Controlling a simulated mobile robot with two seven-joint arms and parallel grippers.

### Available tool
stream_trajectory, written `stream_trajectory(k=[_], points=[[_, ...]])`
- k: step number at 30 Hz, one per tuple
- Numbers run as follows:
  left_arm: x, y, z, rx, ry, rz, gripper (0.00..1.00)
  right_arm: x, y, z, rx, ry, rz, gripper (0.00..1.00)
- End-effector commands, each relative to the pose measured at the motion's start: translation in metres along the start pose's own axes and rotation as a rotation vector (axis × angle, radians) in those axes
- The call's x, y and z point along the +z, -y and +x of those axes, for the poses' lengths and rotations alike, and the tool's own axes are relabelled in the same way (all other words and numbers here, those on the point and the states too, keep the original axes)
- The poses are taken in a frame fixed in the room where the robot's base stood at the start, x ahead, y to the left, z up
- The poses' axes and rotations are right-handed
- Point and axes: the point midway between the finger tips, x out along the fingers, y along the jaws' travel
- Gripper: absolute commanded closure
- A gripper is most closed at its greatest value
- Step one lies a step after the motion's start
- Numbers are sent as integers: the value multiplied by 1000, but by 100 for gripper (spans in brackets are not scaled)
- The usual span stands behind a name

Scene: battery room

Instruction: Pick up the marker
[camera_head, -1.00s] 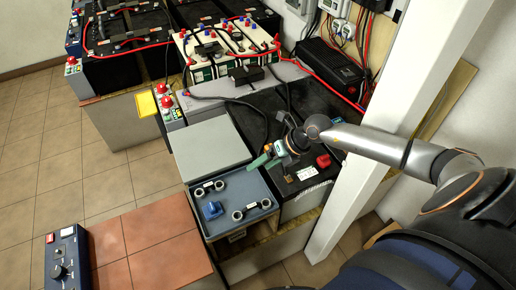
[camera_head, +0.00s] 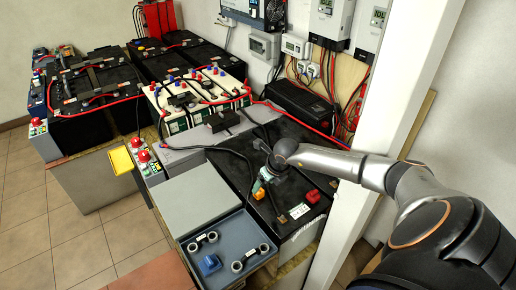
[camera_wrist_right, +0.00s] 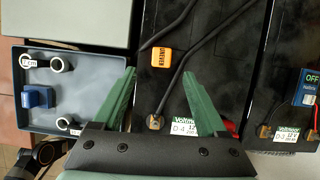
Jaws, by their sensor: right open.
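A small orange square marker with dark lettering (camera_wrist_right: 168,60) lies on the black battery top (camera_wrist_right: 200,75) in the right wrist view, beside a black cable. In the head view a bit of orange (camera_head: 258,192) shows at my fingertips. My right gripper (camera_wrist_right: 158,82) is open, its green fingers pointing toward the battery. The marker appears just beyond the fingertips, roughly between their lines. In the head view my right gripper (camera_head: 264,182) is over the battery and partly hides the marker. I cannot tell its exact height. My left gripper is not in view.
A blue-grey tray (camera_head: 232,238) holds a blue block (camera_head: 210,264) and two ring-ended pieces. A red cap (camera_head: 313,197) and black cables lie on the battery. A white post (camera_head: 400,90) stands close to my right arm.

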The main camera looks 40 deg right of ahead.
Motion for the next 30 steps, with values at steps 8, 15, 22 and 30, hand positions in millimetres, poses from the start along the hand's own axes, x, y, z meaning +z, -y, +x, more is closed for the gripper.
stream_trajectory(k=[8,15,22,30], points=[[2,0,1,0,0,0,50,0,0,24,1,1,0,25],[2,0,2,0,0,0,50,0,1,45,2,0,2,25],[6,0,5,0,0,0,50,0,2,71,2,0,2,25],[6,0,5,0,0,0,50,1,3,76,2,1,-1,25]])
